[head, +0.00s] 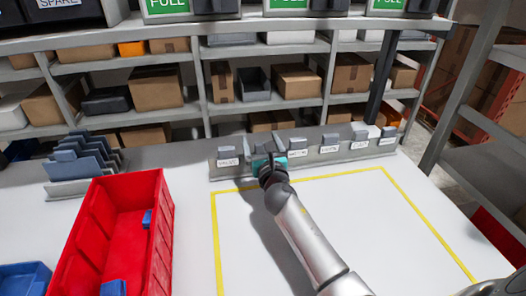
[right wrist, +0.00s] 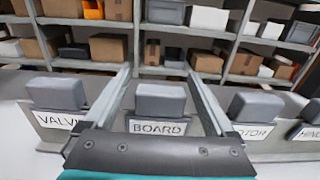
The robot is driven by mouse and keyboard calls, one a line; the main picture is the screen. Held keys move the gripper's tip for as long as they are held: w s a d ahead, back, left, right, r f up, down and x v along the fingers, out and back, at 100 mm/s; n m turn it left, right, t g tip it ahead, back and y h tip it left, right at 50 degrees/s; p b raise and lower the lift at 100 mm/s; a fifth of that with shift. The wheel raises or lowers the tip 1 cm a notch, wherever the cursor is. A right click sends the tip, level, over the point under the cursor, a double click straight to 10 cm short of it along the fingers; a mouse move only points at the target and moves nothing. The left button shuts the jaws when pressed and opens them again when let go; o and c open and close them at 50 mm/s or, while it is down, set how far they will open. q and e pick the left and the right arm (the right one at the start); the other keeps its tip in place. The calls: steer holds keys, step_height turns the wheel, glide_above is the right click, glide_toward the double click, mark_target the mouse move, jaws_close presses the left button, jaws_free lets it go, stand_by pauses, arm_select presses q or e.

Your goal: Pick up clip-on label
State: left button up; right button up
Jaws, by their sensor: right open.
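Several grey clip-on labels stand along a long grey rail (head: 310,163) at the back of the white table. In the right wrist view, a label reading BOARD (right wrist: 158,127) is in the middle, with a grey block-like top. The VALVE label (right wrist: 62,120) is to its left and the MOTOR label (right wrist: 252,131) to its right. My right gripper (right wrist: 160,80) is open, with one finger on each side of the BOARD label; I cannot tell whether they touch it. In the head view the right gripper (head: 268,163) hides most of that label. My left gripper is not in view.
A red bin (head: 160,215) with small blue pieces stands at the left, near a rack of blue-grey plates (head: 85,160). A yellow outline (head: 218,245) marks a mostly clear table area under my right arm. Shelves with boxes (head: 155,88) stand behind.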

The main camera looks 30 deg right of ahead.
steer(key=c, duration=1.4)
